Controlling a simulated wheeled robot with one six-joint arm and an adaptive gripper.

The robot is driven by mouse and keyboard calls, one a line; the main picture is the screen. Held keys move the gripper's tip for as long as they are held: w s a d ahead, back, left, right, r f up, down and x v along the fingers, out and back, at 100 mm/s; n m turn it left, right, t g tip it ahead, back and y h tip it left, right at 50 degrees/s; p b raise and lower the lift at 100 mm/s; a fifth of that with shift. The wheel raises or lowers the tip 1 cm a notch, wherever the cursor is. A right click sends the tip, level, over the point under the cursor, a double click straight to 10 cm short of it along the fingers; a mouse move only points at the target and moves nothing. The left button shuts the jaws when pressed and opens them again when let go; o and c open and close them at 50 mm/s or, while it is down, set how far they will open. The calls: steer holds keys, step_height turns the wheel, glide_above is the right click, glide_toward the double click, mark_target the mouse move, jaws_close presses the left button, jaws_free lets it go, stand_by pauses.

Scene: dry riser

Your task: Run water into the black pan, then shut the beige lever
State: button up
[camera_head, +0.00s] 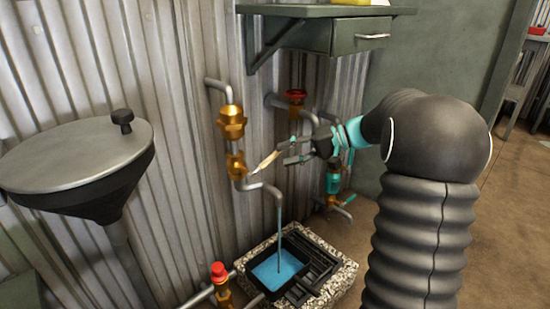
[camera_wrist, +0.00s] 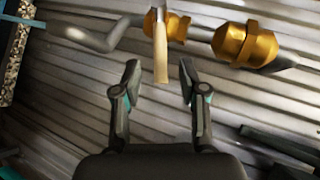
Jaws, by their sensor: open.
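The beige lever (camera_head: 266,162) sticks out from the lower brass valve (camera_head: 236,165) on the wall pipe. A stream of blue water (camera_head: 279,228) falls from the spout below that valve into the black pan (camera_head: 258,283). Blue water covers the bottom of the pan; its exact depth is hard to tell. My gripper (camera_head: 286,152) is open beside the lever. In the wrist view the end of the beige lever (camera_wrist: 161,66) lies between the two spread fingertips of my gripper (camera_wrist: 159,80), with a gap on each side.
The pan stands in a speckled stone basin (camera_head: 340,276) with a black grate. A red round handwheel (camera_head: 295,94), a teal valve (camera_head: 334,182) and a red-capped valve (camera_head: 219,272) are nearby. A grey shelf (camera_head: 310,11) juts out above. A lidded funnel (camera_head: 75,160) stands left.

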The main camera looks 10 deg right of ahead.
steer(key=v, duration=0.6)
steer(key=shift+d, duration=0.3)
steer(key=shift+s+a+r, duration=0.1)
steer(key=shift+s+r, duration=0.05)
